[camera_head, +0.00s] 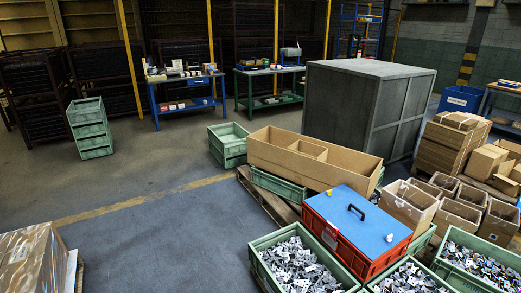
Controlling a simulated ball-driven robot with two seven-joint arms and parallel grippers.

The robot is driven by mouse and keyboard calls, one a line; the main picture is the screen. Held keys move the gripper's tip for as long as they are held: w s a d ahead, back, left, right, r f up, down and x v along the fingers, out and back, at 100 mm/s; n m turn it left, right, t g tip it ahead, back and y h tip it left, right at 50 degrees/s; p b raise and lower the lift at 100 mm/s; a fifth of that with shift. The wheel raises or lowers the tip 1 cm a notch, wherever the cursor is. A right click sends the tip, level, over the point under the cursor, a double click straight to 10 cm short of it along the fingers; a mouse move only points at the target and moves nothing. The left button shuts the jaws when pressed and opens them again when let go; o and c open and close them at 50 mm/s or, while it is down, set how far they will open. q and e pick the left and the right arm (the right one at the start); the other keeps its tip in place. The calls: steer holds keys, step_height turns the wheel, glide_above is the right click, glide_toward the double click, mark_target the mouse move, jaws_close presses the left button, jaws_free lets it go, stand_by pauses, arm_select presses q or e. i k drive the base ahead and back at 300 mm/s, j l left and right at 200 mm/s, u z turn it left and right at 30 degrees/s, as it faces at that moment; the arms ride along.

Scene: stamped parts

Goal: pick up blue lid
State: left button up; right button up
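The blue lid (352,222) lies flat on top of a red crate (325,236) right of the picture's middle. It has a black handle (356,212) standing up near its centre. A small pale yellowish piece (389,238) is on the lid near its right edge. Neither of my grippers shows in the head view.
Green bins of metal parts (292,240) stand in front of and beside the red crate. A long cardboard box (270,157) is behind it, and cardboard boxes (410,199) crowd the right. A large grey cabinet (345,104) stands farther back. Open floor (175,245) lies left.

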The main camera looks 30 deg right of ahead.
mark_target(365, 225)
steer(key=i+z, duration=0.1)
steer(key=i, duration=0.5)
steer(key=i+z, duration=0.15)
steer(key=i, duration=0.4)
steer(key=i+j+z, duration=0.1)
steer(key=i, duration=0.45)
steer(key=i+j+z, duration=0.15)
steer(key=i, duration=0.45)
steer(key=j, duration=0.1)
